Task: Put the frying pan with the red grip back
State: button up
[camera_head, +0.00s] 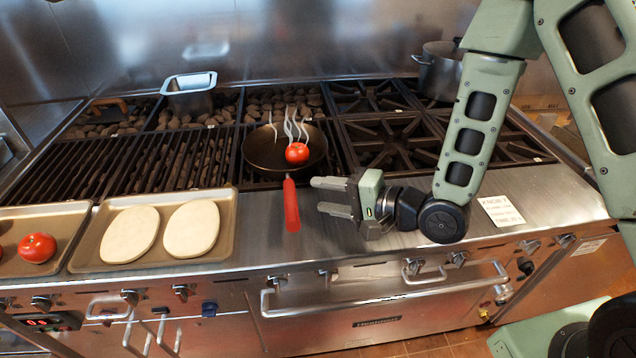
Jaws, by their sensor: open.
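The dark frying pan (262,152) rests on the grill grate near the middle of the stove. Its red grip (291,206) points toward the front and reaches over the steel front ledge. A red tomato (297,153) is in the pan at its right side, and pale wisps like steam rise from the pan. My gripper (327,197) is open and empty, just right of the red grip and apart from it. Its two fingers point left toward the grip.
A tray with two pale flatbreads (229,205) lies left of the grip, beside a tray with tomatoes (63,211). A metal container (190,96) stands at the back left, a pot (438,75) at the back right. A printed card (502,212) lies on the right ledge.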

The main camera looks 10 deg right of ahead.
jog(key=shift+s+d+r+p, duration=0.25)
jog(key=shift+s+d+p, duration=0.25)
jog(key=shift+p, duration=0.55)
jog(key=n, duration=0.1)
jog(key=a+n+g+h, duration=0.1)
jog(key=shift+n, duration=0.4)
jog(key=shift+s+a+r+n+g+h, duration=0.15)
jog(key=shift+n+g+h, duration=0.1)
jog(key=shift+n+h, duration=0.2)
jog(key=shift+w+r+n+g+h, duration=0.1)
jog(key=shift+n+g+h, duration=0.15)
jog(key=shift+n+h, duration=0.15)
jog(key=s+d+r+n+g+h, duration=0.2)
jog(key=s+r+n+g+h, duration=0.1)
jog(key=s, duration=0.7)
jog(key=s+d+r+n+g+h, duration=0.2)
jog(key=s+r+n+g+h, duration=0.2)
jog(key=s+r+n, duration=0.4)
jog(key=shift+s+d+r+h, duration=0.3)
jog(key=shift+s+h, duration=0.55)
jog(key=shift+s, duration=0.2)
